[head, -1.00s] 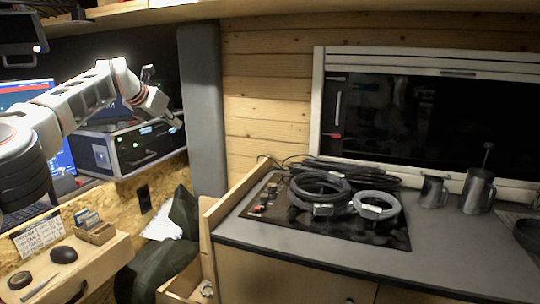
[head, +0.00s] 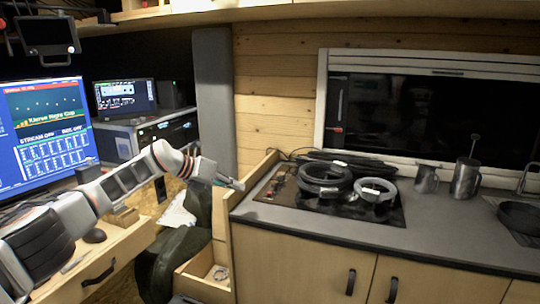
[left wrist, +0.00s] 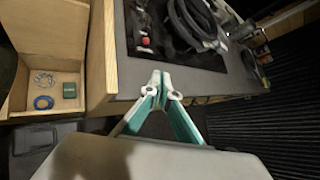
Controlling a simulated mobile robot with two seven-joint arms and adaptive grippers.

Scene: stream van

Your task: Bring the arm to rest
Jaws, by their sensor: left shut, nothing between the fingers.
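My left arm comes in from the lower left in the head view, stretched over the desk. My left gripper (head: 238,184) is at the left front corner of the kitchen counter (head: 330,225). In the left wrist view the gripper (left wrist: 162,82) has its teal fingers closed together at the tips, with nothing between them. It shows in front of the counter edge. My right gripper is not in view.
Coiled cables (head: 325,178) lie on a dark hob on the counter. Metal mugs (head: 465,178) and a pan (head: 522,216) stand to the right. An open drawer (head: 205,285) holds small items; a chair (head: 175,262) stands beside it. A large monitor (head: 45,130) is at left.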

